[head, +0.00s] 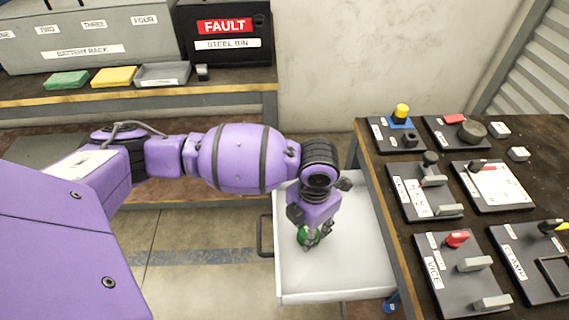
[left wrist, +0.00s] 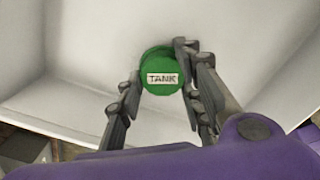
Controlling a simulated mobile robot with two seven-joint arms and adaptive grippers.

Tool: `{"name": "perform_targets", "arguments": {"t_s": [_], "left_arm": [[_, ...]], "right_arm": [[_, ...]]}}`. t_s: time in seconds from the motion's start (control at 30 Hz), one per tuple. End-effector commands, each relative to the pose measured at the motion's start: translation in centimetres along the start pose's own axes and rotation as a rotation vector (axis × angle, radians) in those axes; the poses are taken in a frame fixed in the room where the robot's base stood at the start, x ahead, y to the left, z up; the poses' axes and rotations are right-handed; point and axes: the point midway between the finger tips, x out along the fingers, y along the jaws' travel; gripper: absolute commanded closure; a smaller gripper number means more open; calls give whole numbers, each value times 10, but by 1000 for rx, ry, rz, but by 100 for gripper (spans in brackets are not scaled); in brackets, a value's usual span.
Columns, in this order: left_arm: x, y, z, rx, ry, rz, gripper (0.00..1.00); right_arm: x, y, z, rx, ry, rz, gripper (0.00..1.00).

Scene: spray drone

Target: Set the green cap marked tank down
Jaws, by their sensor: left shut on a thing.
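The green cap (left wrist: 162,70) carries a white label reading TANK in the left wrist view. My left gripper (left wrist: 160,88) has its dark fingers on both sides of the cap and is shut on it. I cannot tell whether the cap touches the drawer floor. The drawer around it looks empty. My right gripper is not in view.
A dark table (head: 540,185) at the right holds several black stations, including ones labelled VICE (head: 433,270) and CLAMP.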

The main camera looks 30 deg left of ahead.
Motion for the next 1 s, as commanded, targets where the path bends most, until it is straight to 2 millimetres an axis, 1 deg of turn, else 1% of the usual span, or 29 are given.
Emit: {"name": "perform_targets", "arguments": {"t_s": [0.37,0.4,0.5,0.53,0.87,0.97,1.0], "left_arm": [[4,0,2,0,-4,1,93],[4,0,2,0,-4,1,62],[4,0,2,1,-4,1,49],[4,0,2,0,-4,1,47],[1,0,2,1,-6,1,47],[-10,0,4,2,-9,1,47],[-16,0,4,2,-10,1,47]], "right_arm": [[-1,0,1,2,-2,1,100],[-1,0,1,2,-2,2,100],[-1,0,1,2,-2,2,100],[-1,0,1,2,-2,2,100],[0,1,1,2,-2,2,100],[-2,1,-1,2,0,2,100],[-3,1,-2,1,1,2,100]]}}
